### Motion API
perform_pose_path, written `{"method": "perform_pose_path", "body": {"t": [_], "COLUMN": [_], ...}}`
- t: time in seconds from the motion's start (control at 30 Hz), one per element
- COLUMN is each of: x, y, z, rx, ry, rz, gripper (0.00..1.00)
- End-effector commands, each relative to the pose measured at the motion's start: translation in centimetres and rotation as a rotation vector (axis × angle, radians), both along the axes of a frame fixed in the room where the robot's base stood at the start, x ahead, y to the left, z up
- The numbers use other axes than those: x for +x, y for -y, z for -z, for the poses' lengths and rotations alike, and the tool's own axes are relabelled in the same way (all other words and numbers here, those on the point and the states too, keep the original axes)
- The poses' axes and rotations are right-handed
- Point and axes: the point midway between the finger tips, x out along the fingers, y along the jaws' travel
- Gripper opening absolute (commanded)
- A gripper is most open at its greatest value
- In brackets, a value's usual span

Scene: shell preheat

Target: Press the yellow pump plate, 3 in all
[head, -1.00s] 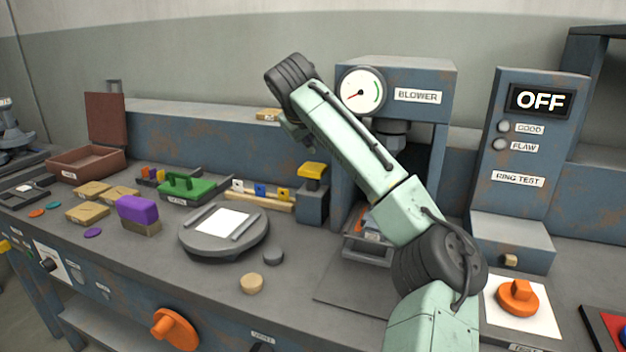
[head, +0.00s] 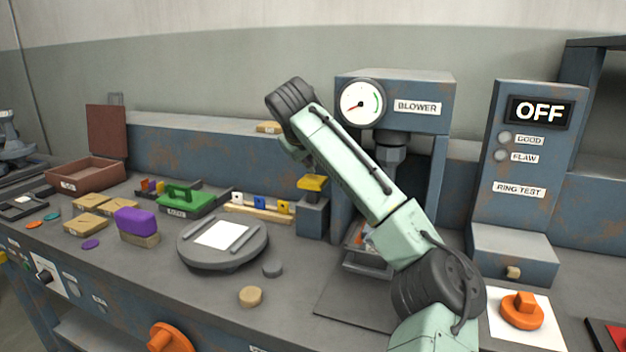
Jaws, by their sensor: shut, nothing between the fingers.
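The yellow pump plate (head: 312,183) sits on top of a blue-grey block (head: 312,218), just left of the blower. My arm reaches up from the lower right, and its dark upper joint (head: 290,98) is above and left of the plate in the picture. The arm bends down behind that joint toward the plate. My gripper's fingers do not show; the arm hides that end. I cannot tell whether anything touches the plate. The blower's round gauge (head: 362,103) has its red needle pointing to the lower left, away from the green arc.
A wooden rack with coloured tags (head: 257,206) stands left of the pump block. A round grey turntable (head: 222,262) with a white pad is in front. The blower's housing (head: 425,88) rises close on the right. The ring test box (head: 523,165) reads OFF.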

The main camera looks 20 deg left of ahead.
Motion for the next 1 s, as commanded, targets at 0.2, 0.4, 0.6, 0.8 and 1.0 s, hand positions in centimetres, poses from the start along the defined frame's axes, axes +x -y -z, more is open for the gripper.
{"method": "perform_pose_path", "body": {"t": [0.2, 0.4, 0.6, 0.8, 1.0], "x": [0.01, 0.00, 0.00, 0.00, -0.02], "y": [0.01, 0.00, -0.01, -0.01, 0.00], "z": [-0.01, 0.00, 0.07, 0.73, 0.86], "rx": [0.000, 0.000, 0.000, 0.000, 0.000], "ry": [0.000, 0.000, 0.000, -0.001, 0.000], "rz": [0.000, 0.000, 0.000, 0.000, 0.000], "gripper": [0.00, 0.00, 0.00, 0.00, 0.00]}}
